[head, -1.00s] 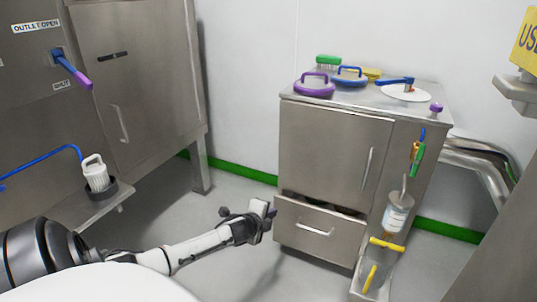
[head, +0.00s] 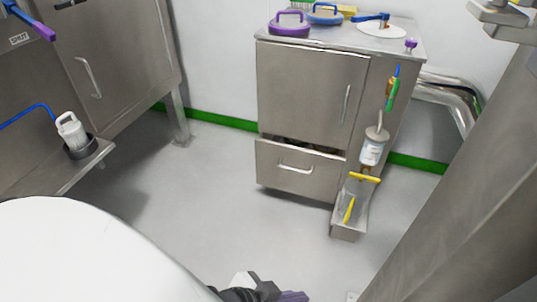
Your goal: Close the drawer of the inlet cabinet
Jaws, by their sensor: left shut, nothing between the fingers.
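The inlet cabinet (head: 310,95) is a steel cabinet with a closed upper door and a drawer (head: 298,172) at its base. The drawer stands partly open: its front sits forward of the cabinet, and a dark gap with some contents shows above it. Its bar handle (head: 296,168) is in plain view. My left gripper (head: 292,296) shows only in part at the bottom edge, well in front of the drawer and apart from it. It is shut and empty. My right gripper is not in view.
Purple (head: 289,24) and blue (head: 325,14) handled lids lie on the cabinet top. A small trough (head: 349,218) with yellow handles juts out at the cabinet's right. The floor (head: 215,205) before the drawer is clear.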

